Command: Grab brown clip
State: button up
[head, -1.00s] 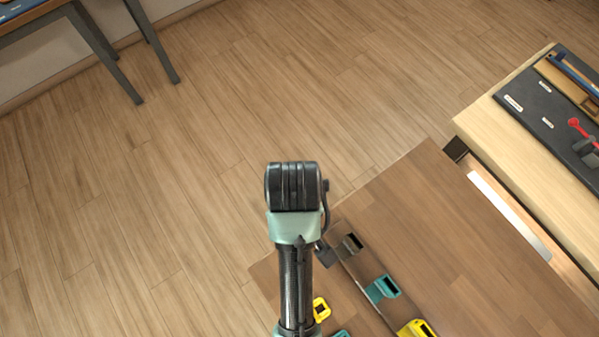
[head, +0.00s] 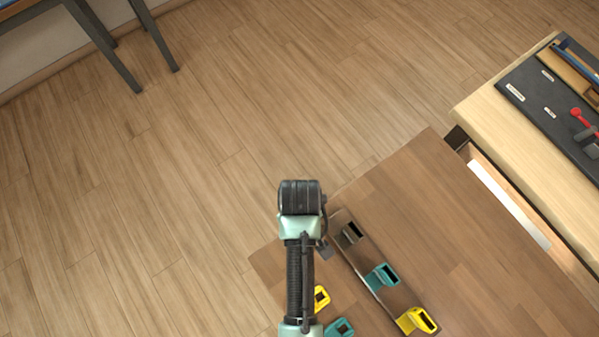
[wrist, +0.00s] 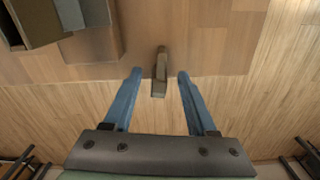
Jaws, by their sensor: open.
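In the wrist view, a small brown clip (wrist: 160,74) stands near the edge of the wooden table, between and slightly beyond the fingertips. My gripper (wrist: 160,73) is open, with one blue finger on each side of the clip and visible gaps on both sides. Nothing is held. In the head view, my arm hides the fingers and this clip. Another dark brown clip (head: 351,233) sits at the far end of a rail, just right of my wrist.
The rail also carries a teal clip (head: 383,275) and a yellow clip (head: 417,321). Another yellow clip (head: 321,298) and teal clip (head: 340,328) lie beside my arm. The table's right part (head: 455,235) is clear. A bench (head: 490,108) with tools stands at right.

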jog(key=shift+f, duration=0.75)
grip_shut()
jog(key=shift+r, duration=0.1)
